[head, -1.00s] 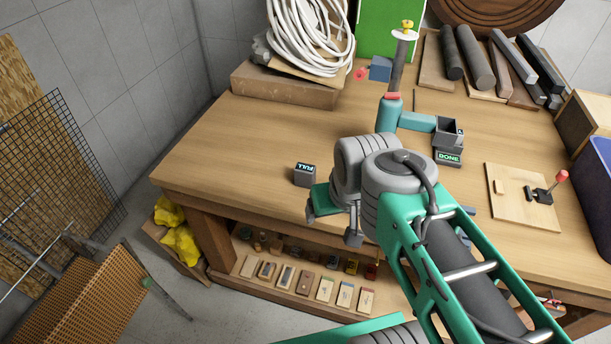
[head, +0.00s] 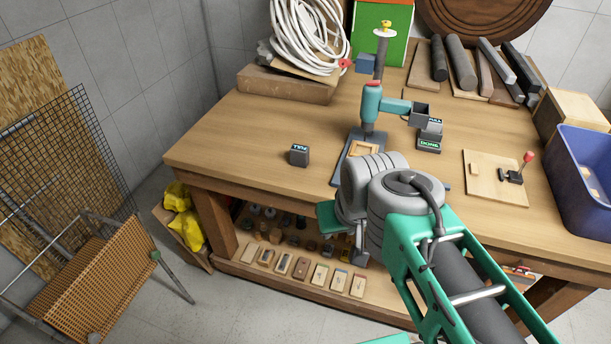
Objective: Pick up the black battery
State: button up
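A small black battery (head: 299,155) with a "FULL" label on top stands alone on the wooden workbench (head: 250,130), left of the middle and near its front part. Dark blocks with lit labels, one reading "DONE" (head: 429,143), stand further right behind my arm. My gripper (head: 342,235) is at the bench's front edge, below and right of the lone battery in the picture and apart from it. My wrist largely hides its fingers, so its opening is unclear.
A coiled white hose (head: 308,38) lies at the back. A board with a red-knobbed lever (head: 495,178) and a blue bin (head: 585,180) are right. The bench around the lone battery is clear.

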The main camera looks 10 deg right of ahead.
aim_at(299, 154)
jog(key=u, duration=0.1)
jog(key=i, duration=0.55)
jog(key=u, duration=0.95)
jog(key=i, duration=0.6)
jog(key=u, duration=0.65)
